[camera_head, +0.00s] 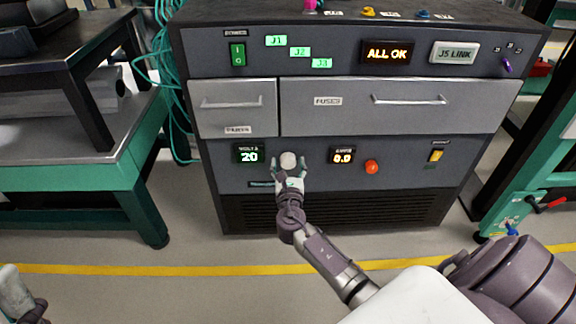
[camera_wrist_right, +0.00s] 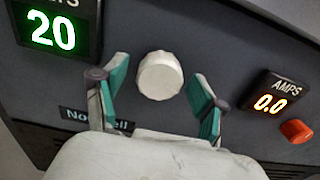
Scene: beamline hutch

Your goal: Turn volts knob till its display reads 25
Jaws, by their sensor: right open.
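The volts knob (camera_head: 288,160) is a round white knob on the lower front panel of the dark cabinet. It shows large in the right wrist view (camera_wrist_right: 159,76). The volts display (camera_head: 249,154) left of it reads 20 in green, also in the right wrist view (camera_wrist_right: 53,32). My right gripper (camera_head: 289,172) is open in front of the knob. In the right wrist view its green-padded fingers (camera_wrist_right: 158,97) stand on either side of the knob, with gaps between pads and knob. A part of my left arm (camera_head: 18,296) shows at the lower left edge; its fingers are not clear.
The amps display (camera_head: 343,156) reads 0.0, with a red-orange knob (camera_head: 371,167) beside it and a lit switch (camera_head: 436,155) further right. Two drawers (camera_head: 400,105) sit above, closed. A green-legged table (camera_head: 120,160) stands left. Floor with a yellow line (camera_head: 150,270) is clear.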

